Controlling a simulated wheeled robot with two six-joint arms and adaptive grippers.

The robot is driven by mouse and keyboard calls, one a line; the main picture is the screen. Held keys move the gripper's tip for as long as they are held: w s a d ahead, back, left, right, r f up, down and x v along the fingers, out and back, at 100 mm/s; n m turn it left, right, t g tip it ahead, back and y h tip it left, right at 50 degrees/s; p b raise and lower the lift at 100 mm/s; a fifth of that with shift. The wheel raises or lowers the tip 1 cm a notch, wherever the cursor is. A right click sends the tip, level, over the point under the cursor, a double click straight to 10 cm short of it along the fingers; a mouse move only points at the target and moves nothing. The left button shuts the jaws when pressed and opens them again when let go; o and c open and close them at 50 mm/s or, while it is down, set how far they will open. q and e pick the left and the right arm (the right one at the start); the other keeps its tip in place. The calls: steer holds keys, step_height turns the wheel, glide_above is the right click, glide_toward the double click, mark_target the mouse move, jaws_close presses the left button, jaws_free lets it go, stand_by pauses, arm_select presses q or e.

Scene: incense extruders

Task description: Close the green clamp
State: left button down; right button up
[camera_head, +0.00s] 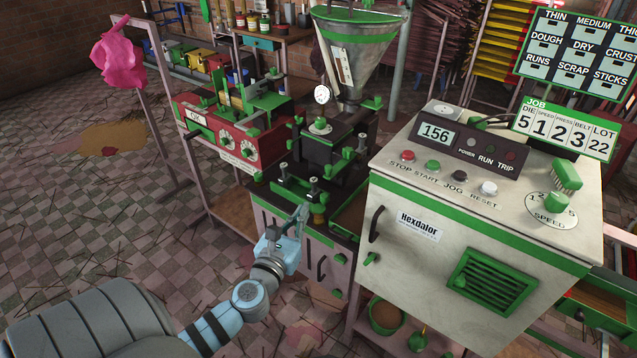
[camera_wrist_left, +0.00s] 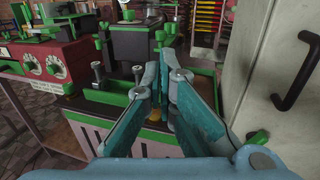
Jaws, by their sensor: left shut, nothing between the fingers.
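The extruder (camera_head: 327,150) stands in the middle of the head view, dark with many green fittings. At its front is a green bracket (camera_head: 290,192) with upright bolts; in the left wrist view the bracket (camera_wrist_left: 102,96) lies left of my fingers. Green handle-like parts (camera_head: 347,153) sit on the machine's side. I cannot tell which green part is the clamp or whether it is open. My left gripper (camera_head: 303,211) is shut and empty at the front right of the bracket; its blue fingers (camera_wrist_left: 165,76) hide part of the machine in the wrist view. My right gripper is not in view.
A white control cabinet (camera_head: 480,210) with a dark handle (camera_head: 376,224) stands close to the right of my gripper. A red box with dials (camera_head: 230,135) is at the left. A metal hopper (camera_head: 360,50) rises behind.

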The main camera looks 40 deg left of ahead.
mark_target(329, 171)
arm_select(q)
steer(key=x, duration=1.4)
steer(key=shift+w+d+f+b, duration=0.25)
steer(key=shift+w+f+b, duration=0.05)
steer(key=shift+f+b, duration=0.05)
steer(key=shift+r, duration=0.1)
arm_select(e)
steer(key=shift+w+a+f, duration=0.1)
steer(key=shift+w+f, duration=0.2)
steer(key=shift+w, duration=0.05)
